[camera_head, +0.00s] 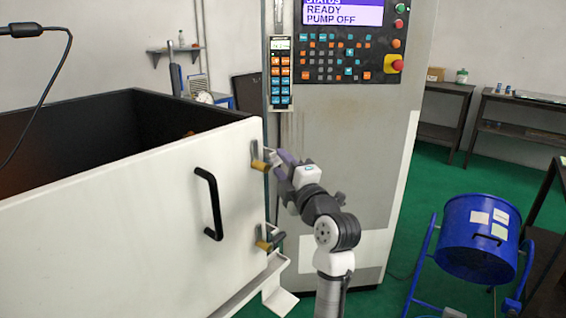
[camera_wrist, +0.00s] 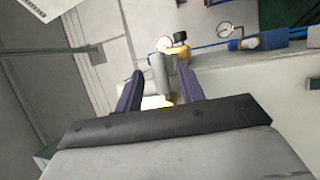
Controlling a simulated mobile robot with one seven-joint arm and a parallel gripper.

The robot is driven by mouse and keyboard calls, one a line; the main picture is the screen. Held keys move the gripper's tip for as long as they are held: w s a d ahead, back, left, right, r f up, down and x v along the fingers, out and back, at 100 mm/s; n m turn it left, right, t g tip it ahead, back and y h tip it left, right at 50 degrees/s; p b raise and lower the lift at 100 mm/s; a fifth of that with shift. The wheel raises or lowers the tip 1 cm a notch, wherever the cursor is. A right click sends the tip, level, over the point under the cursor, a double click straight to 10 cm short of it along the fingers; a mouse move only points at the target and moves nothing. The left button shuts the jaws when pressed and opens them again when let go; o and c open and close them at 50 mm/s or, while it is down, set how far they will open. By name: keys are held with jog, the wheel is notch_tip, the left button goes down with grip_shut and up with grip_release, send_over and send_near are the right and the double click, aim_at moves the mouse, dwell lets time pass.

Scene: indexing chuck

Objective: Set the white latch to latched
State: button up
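Two latches sit on the right edge of the white door panel (camera_head: 130,215): an upper latch (camera_head: 259,164) and a lower latch (camera_head: 268,243). Each shows a brass-coloured part and grey metal; I cannot tell which one is the white latch. My gripper (camera_head: 277,160) is right beside the upper latch, at its right. In the wrist view my gripper (camera_wrist: 160,78) has its two dark fingers apart. A grey cylindrical piece (camera_wrist: 158,75) with yellow parts shows between them, with space on both sides. Whether a finger touches it I cannot tell.
A black door handle (camera_head: 208,203) stands out left of the latches. The grey control cabinet (camera_head: 345,140) rises behind my arm. Pressure gauges (camera_wrist: 225,30) and blue tubing show in the wrist view. A blue drum (camera_head: 478,240) stands at the right on green floor.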

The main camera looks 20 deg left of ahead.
grip_shut()
dwell(0.3)
